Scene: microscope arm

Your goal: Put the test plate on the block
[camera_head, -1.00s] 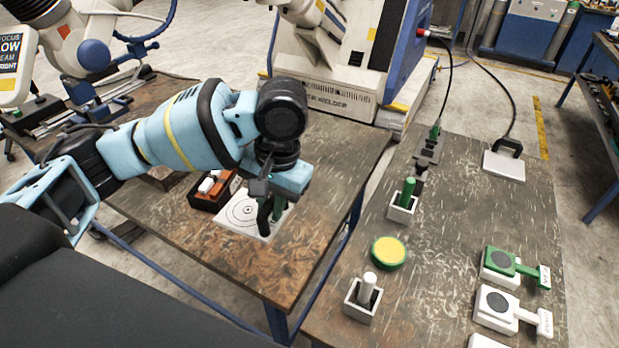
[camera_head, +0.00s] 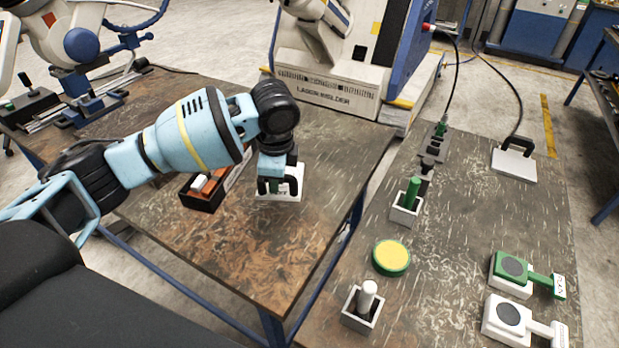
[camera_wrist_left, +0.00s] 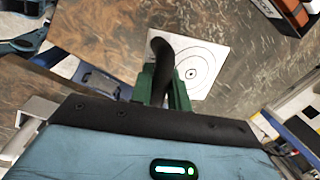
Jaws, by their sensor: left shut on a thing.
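The test plate is a white square with black rings and a curved dark handle. In the left wrist view the ringed face of the plate (camera_wrist_left: 205,62) shows beyond the green fingers of the gripper (camera_wrist_left: 163,85), which are shut on the dark handle. I cannot tell whether the plate touches the table or hangs just above it. The gripper and wrist hide part of it. I cannot tell which thing is the block. My right gripper is out of view.
The front of the wooden table (camera_head: 270,255) is bare. The right table holds a yellow-topped green disc (camera_head: 391,257), white holders and a white pad with a dark handle (camera_head: 514,163).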

